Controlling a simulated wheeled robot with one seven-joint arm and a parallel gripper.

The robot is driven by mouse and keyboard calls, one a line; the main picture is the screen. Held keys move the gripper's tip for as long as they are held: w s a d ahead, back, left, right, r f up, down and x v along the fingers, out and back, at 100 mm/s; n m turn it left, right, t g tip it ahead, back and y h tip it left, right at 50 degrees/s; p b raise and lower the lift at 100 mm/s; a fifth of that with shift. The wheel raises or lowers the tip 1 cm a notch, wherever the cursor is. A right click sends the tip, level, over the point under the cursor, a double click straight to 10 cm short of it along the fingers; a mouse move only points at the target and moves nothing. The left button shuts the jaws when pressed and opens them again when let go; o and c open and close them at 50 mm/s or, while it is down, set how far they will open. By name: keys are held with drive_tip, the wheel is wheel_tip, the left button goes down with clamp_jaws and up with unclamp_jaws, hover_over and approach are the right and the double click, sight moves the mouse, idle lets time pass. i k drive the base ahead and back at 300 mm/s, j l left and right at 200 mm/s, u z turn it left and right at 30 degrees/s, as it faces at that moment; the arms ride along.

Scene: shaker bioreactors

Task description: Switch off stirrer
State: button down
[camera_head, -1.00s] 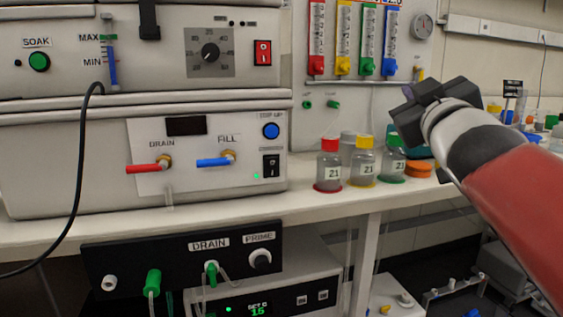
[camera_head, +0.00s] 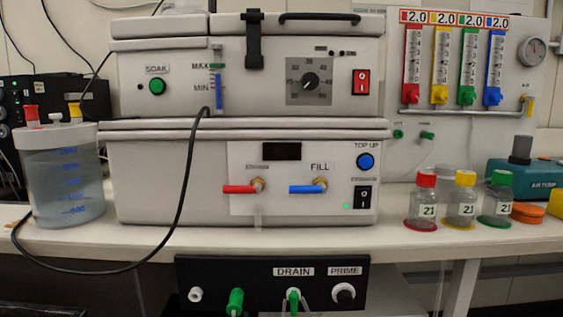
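No label in view reads stirrer, so I cannot tell which device it is. The upper white unit (camera_head: 265,95) has a red rocker switch (camera_head: 361,83), a round black dial (camera_head: 310,81) and a green SOAK button (camera_head: 157,86). The lower white unit (camera_head: 170,180) has a black rocker switch (camera_head: 362,197) with a small lit green lamp beside it. It also has a blue TOP UP button (camera_head: 365,161), a red-handled tap (camera_head: 240,189) and a blue-handled FILL tap (camera_head: 308,189). My gripper is not in view now.
A lidded vessel of clear liquid (camera_head: 66,175) stands at left. Capped bottles, including a red-capped one (camera_head: 424,205), stand at right near the teal air pump (camera_head: 528,178). A black cable (camera_head: 180,195) hangs before the lower unit. A black DRAIN/PRIME panel (camera_head: 262,287) sits under the bench.

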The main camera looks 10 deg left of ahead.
sight(364, 195)
drive_tip(key=i+j+u, duration=0.2)
drive_tip(key=u, duration=0.25)
drive_tip(key=i+u, duration=0.3)
drive_tip(key=u, duration=0.2)
